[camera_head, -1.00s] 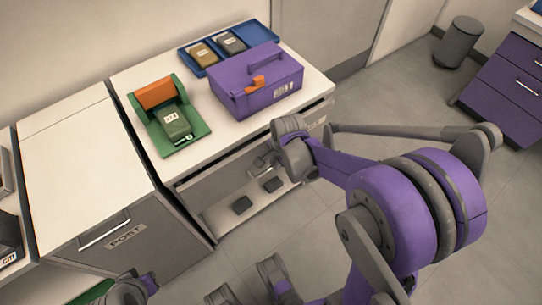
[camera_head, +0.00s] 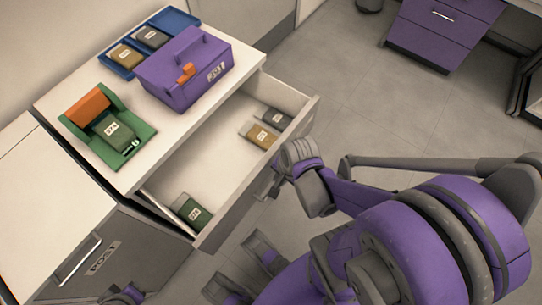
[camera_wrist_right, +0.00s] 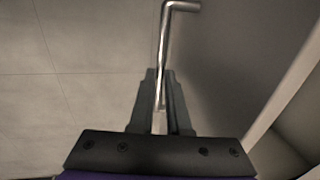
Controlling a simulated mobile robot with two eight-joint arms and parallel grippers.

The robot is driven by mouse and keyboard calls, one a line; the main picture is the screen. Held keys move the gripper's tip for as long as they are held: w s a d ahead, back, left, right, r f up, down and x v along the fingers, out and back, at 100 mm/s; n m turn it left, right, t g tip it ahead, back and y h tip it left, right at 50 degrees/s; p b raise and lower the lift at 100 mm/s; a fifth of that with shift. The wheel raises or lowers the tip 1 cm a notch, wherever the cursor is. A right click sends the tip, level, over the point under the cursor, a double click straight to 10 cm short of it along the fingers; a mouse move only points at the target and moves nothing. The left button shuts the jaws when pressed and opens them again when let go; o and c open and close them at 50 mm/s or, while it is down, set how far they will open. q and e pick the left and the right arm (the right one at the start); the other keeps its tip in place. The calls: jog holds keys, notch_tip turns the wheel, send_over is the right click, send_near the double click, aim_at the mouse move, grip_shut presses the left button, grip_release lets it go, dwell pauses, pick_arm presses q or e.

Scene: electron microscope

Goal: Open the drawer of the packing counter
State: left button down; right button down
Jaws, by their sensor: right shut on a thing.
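The packing counter (camera_head: 62,92) has a white top, and its drawer (camera_head: 208,160) is pulled well out, with the pale inside showing. A green-based pack lies at the drawer's near left, and a tan and a dark pack lie at its right end. My right gripper (camera_head: 268,187) is at the outer face of the drawer front. In the right wrist view my right gripper (camera_wrist_right: 160,78) is shut on the metal bar handle (camera_wrist_right: 166,42). Much of the handle is hidden by the fingers.
On the counter stand a purple case (camera_head: 186,76), a green holder with an orange block (camera_head: 88,107) and a blue tray (camera_head: 172,20). A POST cabinet (camera_head: 105,258) adjoins on the left. Grey floor (camera_head: 370,110) is clear to the right; purple drawers (camera_head: 440,45) stand beyond it.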

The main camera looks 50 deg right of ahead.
jog(key=shift+s, duration=0.25)
jog(key=c, duration=0.9)
grip_release()
jog(key=r+p, duration=0.2)
jog(key=r, duration=0.1)
jog(key=s+r+p, duration=0.1)
jog(key=r+p, duration=0.1)
jog(key=r, duration=0.2)
jog(key=s+r+p, duration=0.1)
jog(key=r+p, duration=0.1)
jog(key=r, duration=0.1)
jog(key=shift+d+r+p, duration=0.1)
jog(key=shift+r+p, duration=0.25)
